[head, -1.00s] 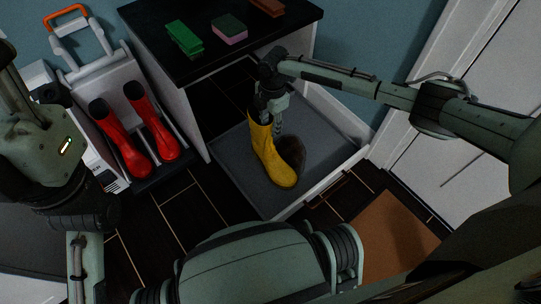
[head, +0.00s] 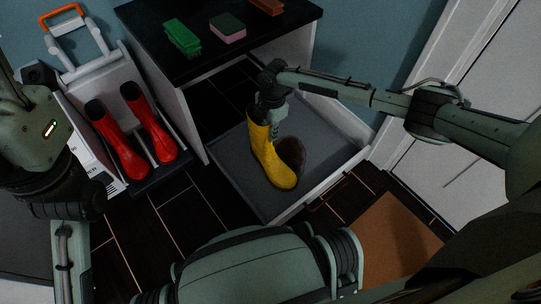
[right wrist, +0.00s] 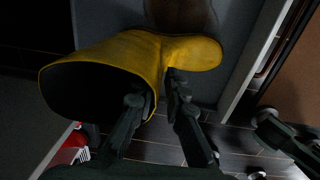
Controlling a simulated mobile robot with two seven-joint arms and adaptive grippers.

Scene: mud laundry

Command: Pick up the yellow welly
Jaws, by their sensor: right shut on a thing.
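The yellow welly (head: 264,150) stands upright in the grey open drawer (head: 229,160), its toe pointing toward the lower right. In the right wrist view the welly (right wrist: 110,55) lies across the upper left with its dark opening facing the camera. My right gripper (head: 273,112) is at the welly's top rim. In the right wrist view the gripper (right wrist: 155,95) is shut on the shaft wall, one finger at the opening and one on the outside. I cannot tell whether the sole touches the drawer floor. My left arm shows at the left edge, but its gripper is not visible.
A dark brown boot (head: 291,152) is right beside the yellow welly. A black-topped cabinet (head: 258,52) carries a green brush (head: 182,38) and a sponge (head: 228,28). A brown mat (head: 395,235) lies at lower right.

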